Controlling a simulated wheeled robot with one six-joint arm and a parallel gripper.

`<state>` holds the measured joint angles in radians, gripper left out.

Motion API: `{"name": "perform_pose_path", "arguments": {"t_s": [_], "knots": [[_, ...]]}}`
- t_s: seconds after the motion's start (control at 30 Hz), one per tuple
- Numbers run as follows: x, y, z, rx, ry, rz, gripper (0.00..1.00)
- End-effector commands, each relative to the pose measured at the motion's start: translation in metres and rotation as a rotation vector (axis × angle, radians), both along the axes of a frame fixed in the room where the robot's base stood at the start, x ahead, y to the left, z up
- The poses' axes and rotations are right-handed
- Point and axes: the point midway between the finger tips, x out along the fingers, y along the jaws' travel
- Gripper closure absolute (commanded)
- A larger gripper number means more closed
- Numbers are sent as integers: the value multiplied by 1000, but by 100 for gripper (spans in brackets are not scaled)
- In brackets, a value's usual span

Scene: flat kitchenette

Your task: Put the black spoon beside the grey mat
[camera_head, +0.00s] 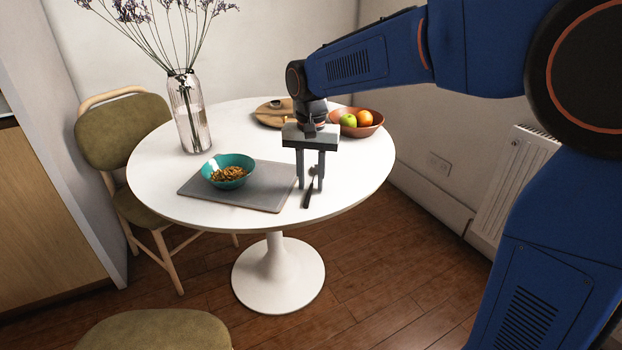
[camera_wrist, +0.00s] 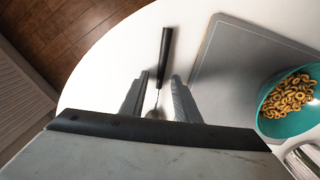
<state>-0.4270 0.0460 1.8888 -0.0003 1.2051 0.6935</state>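The black spoon (camera_head: 308,197) appears to lie on the white table, just right of the grey mat and apart from it. In the wrist view its black handle (camera_wrist: 165,58) points away from my gripper, and its thin metal neck and bowl run back between the fingers. My gripper (camera_head: 310,188) points down over the spoon with its two fingers apart, one on each side. The wrist view shows gaps between the spoon and both fingertips (camera_wrist: 160,77). The grey mat (camera_head: 265,200) lies flat, also seen in the wrist view (camera_wrist: 215,75).
A teal bowl of cereal rings (camera_head: 215,163) stands on the mat. A glass vase (camera_head: 187,115) stands at the back left. A wooden board (camera_head: 265,118) and a fruit bowl (camera_head: 362,130) are behind my gripper. Bare white table (camera_head: 355,185) lies to the right.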

Motion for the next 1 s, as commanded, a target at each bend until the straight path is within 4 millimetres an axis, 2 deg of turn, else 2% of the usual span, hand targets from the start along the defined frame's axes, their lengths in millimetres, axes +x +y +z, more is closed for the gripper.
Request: {"name": "perform_pose_path", "arguments": {"t_s": [0.27,0.37,0.8,1.0], "knots": [[0,0,7,1,-1,0,71],[1,0,19,1,-1,0,71],[0,0,99,1,-1,0,71],[0,0,118,0,1,0,71]]}}
